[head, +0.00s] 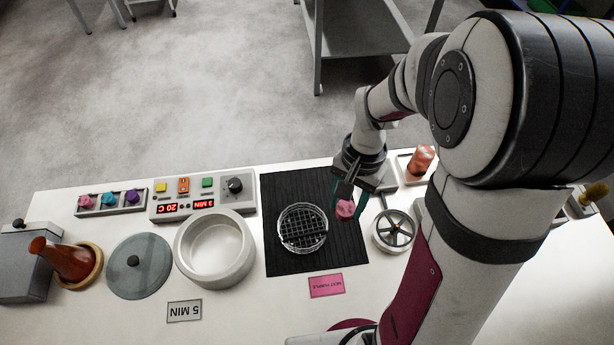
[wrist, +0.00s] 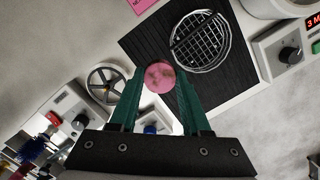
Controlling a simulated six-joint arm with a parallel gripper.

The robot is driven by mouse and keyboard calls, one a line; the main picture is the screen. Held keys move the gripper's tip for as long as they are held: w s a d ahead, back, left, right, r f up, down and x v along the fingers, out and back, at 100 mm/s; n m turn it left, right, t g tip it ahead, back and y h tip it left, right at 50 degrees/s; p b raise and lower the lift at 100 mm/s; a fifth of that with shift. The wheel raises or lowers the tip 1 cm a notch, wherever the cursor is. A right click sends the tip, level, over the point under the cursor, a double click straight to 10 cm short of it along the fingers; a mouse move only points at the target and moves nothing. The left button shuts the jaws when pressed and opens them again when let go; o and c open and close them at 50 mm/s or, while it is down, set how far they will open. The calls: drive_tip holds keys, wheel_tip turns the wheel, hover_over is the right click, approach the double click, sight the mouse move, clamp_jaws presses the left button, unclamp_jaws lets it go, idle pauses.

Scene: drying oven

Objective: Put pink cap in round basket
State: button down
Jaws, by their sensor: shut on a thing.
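The pink cap (head: 345,209) is held between the green fingers of my gripper (head: 348,201), just right of the round basket in the head view. The wrist view shows the cap (wrist: 160,77) as a mottled pink disc at the fingertips of my gripper (wrist: 161,82). The fingers are shut on its two sides. The round basket (head: 300,237) is a clear-rimmed dish with a dark wire grid, lying on a ribbed black mat (head: 283,262). The basket (wrist: 203,45) also shows in the wrist view, beyond the cap and apart from it. I see nothing inside the basket.
A spoked wheel (head: 394,231) stands right of the mat. A white round pot (head: 241,271), a grey lid (head: 138,282) and a control panel (head: 164,208) are to the left. A rack (head: 107,206) with pink, teal and purple pieces is at far left. A pink label (head: 327,286) lies in front.

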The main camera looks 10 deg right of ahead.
hover_over(301, 226)
drive_tip(key=f, duration=0.5)
drive_tip(key=shift+w+d+f, duration=0.1)
drive_tip(key=shift+w+d, duration=0.05)
drive_tip(key=shift+d, duration=0.2)
drive_tip(key=shift+a+f, duration=0.2)
drive_tip(key=shift+f, duration=1.95)
drive_tip(key=c, duration=0.6)
unclamp_jaws()
drive_tip(key=shift+w+f, duration=0.1)
drive_tip(key=shift+f, duration=0.05)
drive_tip(key=shift+c, duration=0.2)
